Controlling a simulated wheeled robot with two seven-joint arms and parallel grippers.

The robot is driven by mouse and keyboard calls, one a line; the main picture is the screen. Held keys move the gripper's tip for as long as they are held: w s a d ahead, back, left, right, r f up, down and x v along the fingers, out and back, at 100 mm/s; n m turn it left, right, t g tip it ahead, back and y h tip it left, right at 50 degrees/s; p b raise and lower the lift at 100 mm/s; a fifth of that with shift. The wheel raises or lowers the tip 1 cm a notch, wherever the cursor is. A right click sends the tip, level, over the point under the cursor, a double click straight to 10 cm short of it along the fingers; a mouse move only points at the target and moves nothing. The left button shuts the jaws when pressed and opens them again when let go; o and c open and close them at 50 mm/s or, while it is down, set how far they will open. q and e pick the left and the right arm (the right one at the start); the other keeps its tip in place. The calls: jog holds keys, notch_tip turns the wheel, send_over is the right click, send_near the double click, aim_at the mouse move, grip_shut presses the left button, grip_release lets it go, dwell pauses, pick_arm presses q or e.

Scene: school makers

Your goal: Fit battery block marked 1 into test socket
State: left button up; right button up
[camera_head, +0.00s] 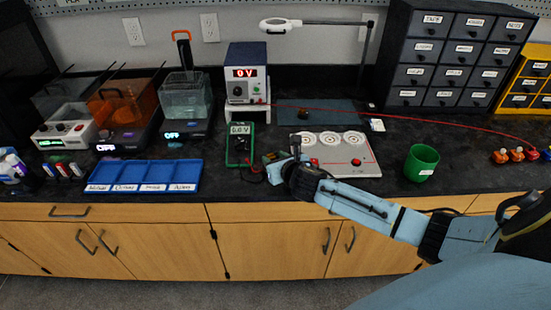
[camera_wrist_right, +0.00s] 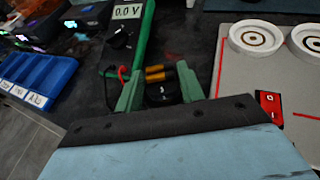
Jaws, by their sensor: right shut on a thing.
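My right gripper (camera_head: 270,162) is just right of the green multimeter's lower end and left of the grey board. In the right wrist view its two green fingers (camera_wrist_right: 161,92) are closed on a dark block (camera_wrist_right: 161,93) with two copper-coloured pieces at its far end. A small pale mark shows on the block, too small to read surely. I cannot pick out the test socket surely; the area under the block is hidden. My left gripper is not in view.
The grey board (camera_head: 368,168) with three round white holders and a red switch (camera_wrist_right: 268,105) lies right of the gripper. A blue labelled tray (camera_head: 145,173) lies left. A power supply (camera_head: 247,72) stands behind, a green cup (camera_head: 421,162) at right. Dark counter is bare between tray and multimeter.

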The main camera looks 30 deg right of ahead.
jog(key=shift+p, duration=0.35)
jog(key=shift+f, duration=0.15)
dwell(0.6)
jog(key=shift+f+b, duration=0.45)
jog(key=shift+f, duration=0.05)
jog(key=o, duration=0.7)
